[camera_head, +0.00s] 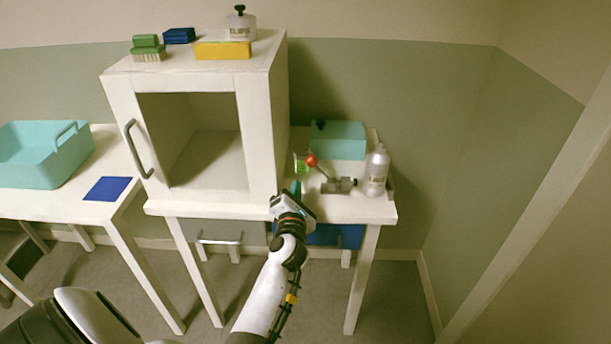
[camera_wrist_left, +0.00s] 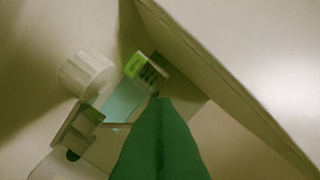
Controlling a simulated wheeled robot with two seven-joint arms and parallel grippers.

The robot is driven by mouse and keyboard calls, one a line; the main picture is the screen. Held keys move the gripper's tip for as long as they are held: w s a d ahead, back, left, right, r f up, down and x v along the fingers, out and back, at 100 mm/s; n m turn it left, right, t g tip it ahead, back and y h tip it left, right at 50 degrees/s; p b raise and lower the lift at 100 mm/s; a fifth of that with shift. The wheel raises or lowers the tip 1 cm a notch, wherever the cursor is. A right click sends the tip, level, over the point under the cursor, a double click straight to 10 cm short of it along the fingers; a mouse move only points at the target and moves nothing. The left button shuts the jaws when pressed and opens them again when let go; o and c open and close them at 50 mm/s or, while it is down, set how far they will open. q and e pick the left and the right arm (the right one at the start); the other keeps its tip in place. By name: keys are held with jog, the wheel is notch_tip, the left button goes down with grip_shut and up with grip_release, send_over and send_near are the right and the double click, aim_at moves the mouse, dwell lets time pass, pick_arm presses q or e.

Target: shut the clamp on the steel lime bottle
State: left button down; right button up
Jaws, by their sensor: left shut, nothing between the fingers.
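A steel bottle (camera_head: 376,172) stands upright at the right end of the cabinet's table. A grey metal clamp (camera_head: 340,185) sits just left of it; its lever slants up to the left and ends in a red ball (camera_head: 311,160). I cannot tell how the clamp's jaw meets the bottle. My left gripper (camera_head: 296,188) is shut and empty, left of the clamp and below the red ball in the picture. Its green fingers (camera_wrist_left: 160,125) are together in the left wrist view. My right gripper is not in view.
An open white cabinet (camera_head: 262,130) stands close left of my left gripper. A teal box (camera_head: 345,140) is behind the clamp. A teal basket (camera_head: 45,160) stands on the left table.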

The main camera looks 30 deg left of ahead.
aim_at(310, 164)
pick_arm(q)
jog(key=w, duration=0.1)
jog(key=w+r, duration=0.1)
jog(key=w, duration=0.1)
jog(key=shift+w+a+r, duration=0.1)
jog(key=shift+w+r, duration=0.1)
jog(key=shift+w, duration=0.1)
jog(key=shift+w+r, duration=0.15)
jog(key=shift+w, duration=0.2)
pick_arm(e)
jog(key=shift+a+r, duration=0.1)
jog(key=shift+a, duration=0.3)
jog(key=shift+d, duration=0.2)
pick_arm(q)
jog(key=shift+r, duration=0.1)
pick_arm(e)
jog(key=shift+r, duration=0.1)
